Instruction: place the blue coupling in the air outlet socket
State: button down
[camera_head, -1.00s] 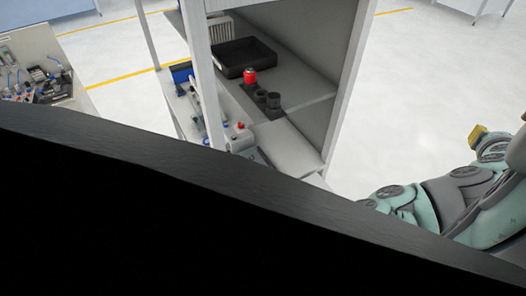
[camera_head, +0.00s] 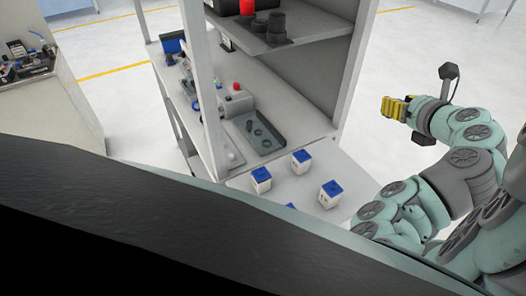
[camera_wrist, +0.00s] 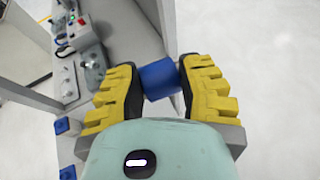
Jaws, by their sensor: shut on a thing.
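The blue coupling (camera_wrist: 160,78) is a short blue cylinder between the two yellow ridged fingers of my gripper (camera_wrist: 160,85) in the wrist view. The black finger pads press on it from both sides. In the head view my gripper (camera_head: 396,107) is raised at the right, in the air to the right of the shelf unit, and the coupling is too small to make out there. I cannot pick out the air outlet socket in either view.
A shelf unit (camera_head: 345,75) with white posts stands at the centre. Its bench holds a grey tray (camera_head: 273,150) and a device with a red button (camera_head: 236,87). White boxes with blue tops (camera_head: 301,161) stand on a lower surface in front. Open floor lies right.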

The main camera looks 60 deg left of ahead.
aim_at(337, 170)
jog(key=s+a+f+n+g+b, duration=0.1)
jog(key=s+f+g+b, duration=0.1)
jog(key=f, duration=0.3)
jog(key=s+a+f+n+g+y+b, duration=0.1)
jog(key=s+a+f+n+g+b, duration=0.1)
jog(key=f+b, duration=0.3)
jog(key=s+a+f+n+g+b, duration=0.2)
jog(key=s+f+b, duration=0.2)
jog(key=f, duration=0.3)
jog(key=shift+a, duration=0.25)
jog(key=shift+w+f+b, duration=0.1)
jog(key=shift+f+b, duration=0.2)
jog(key=shift+f, duration=2.25)
jog(key=c, duration=1)
grip_release()
jog(key=shift+f, duration=0.15)
jog(key=shift+o, duration=0.3)
